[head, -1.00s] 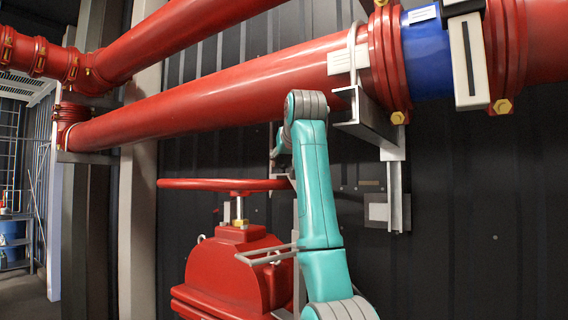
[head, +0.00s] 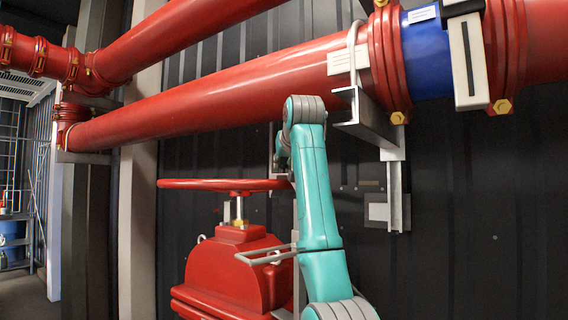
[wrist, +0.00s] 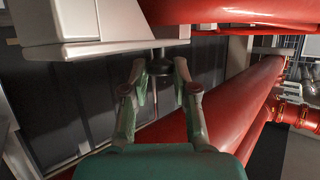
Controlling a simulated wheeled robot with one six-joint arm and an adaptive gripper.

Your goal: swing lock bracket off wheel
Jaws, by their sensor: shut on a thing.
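The red handwheel (head: 225,184) lies level on its stem above the red valve body (head: 235,268) in the head view. A thin grey bar bracket (head: 266,254) stands out beside the valve body, lower than the wheel; I cannot tell if it is the lock bracket. My arm hides the gripper and the wheel's right end in the head view.
A large red pipe (head: 220,98) with a blue section (head: 427,55) crosses above the wheel. A grey pipe support (head: 396,190) stands right of my arm. A pale column (head: 139,230) stands at left. The dark wall right of the support is clear.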

